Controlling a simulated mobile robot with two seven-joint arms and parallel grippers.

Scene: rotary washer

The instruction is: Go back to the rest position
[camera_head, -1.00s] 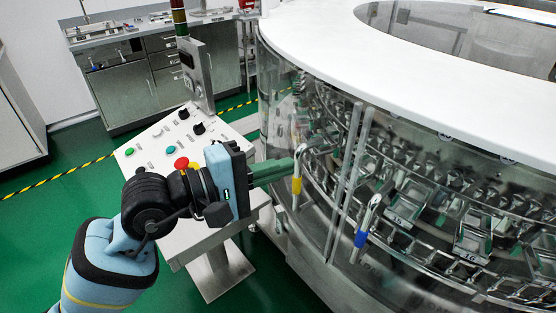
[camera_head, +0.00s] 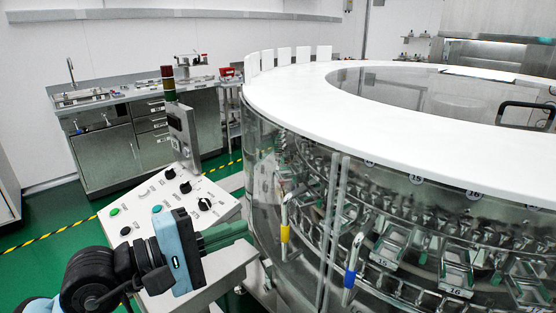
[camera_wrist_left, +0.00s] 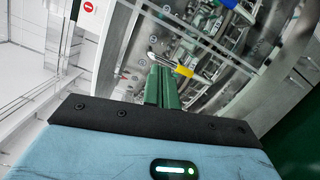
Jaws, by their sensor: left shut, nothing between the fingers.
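My left gripper (camera_head: 226,233) is at the lower left in the head view, with its green fingers shut and empty. They point right towards the rotary washer (camera_head: 262,190). The fingers also show in the left wrist view (camera_wrist_left: 163,86), close to a handle with a yellow band (camera_wrist_left: 184,71). I cannot tell whether they touch it. In the head view the yellow-banded handle (camera_head: 285,232) is right of the fingertips, with a gap in the picture. My right gripper is in neither view.
A control panel (camera_head: 150,208) with buttons stands behind my left gripper. A blue-banded handle (camera_head: 349,278) is further right on the washer. A steel counter (camera_head: 110,155) stands at the back left. Green floor (camera_head: 60,222) is open at the left.

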